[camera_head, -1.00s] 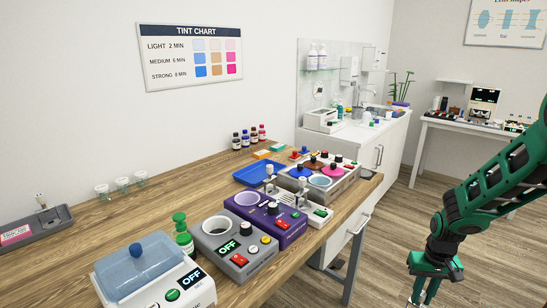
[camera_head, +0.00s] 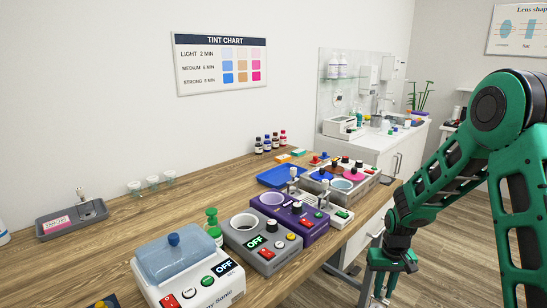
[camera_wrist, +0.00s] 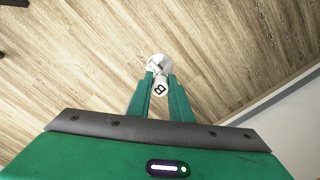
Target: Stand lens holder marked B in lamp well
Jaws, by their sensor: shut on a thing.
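My gripper (camera_head: 381,289) hangs in front of the bench's right edge, beyond the bench top. In the wrist view my gripper (camera_wrist: 163,92) is shut on the lens holder (camera_wrist: 160,86), a small white piece with a dark B and a pale round part at its far end. Bare floor lies behind it. In the head view the holder is too small to tell. A grey unit (camera_head: 266,252) with a round pale well (camera_head: 243,221) and a purple unit (camera_head: 297,222) with another well (camera_head: 271,199) stand on the bench. I cannot tell which is the lamp well.
A white sonic cleaner (camera_head: 185,285) with a blue lid stands nearest on the bench (camera_head: 130,230). A green-topped bottle (camera_head: 212,222) is beside the grey unit. A grey tray (camera_head: 72,220) lies at left.

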